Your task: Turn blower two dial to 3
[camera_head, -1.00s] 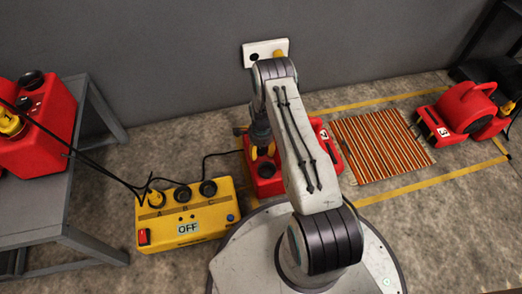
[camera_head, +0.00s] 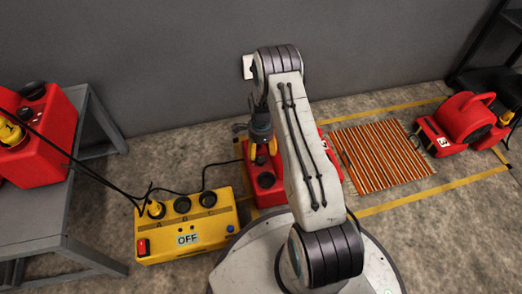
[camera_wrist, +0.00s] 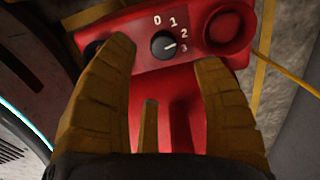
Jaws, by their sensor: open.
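The middle red blower (camera_head: 264,190) stands on the floor, partly behind my arm; I take it for blower two, its number hidden. In the wrist view its red panel (camera_wrist: 142,62) carries a black dial (camera_wrist: 162,44) marked 0, 1, 2 and 3. The dial's white mark points right, about between 2 and 3, seemingly nearer 3. My gripper (camera_wrist: 166,54) is open, its brown-yellow fingers apart, one on each side of and below the dial in the picture. I see no contact with the dial. In the head view my gripper (camera_head: 262,152) hangs over this blower.
A yellow control box (camera_head: 212,239) reading OFF stands left of the blower, with cables running from it. Another red blower (camera_head: 46,150) is on a grey table (camera_head: 35,236). A striped rug (camera_head: 380,155) and blower three (camera_head: 466,118) lie to the right.

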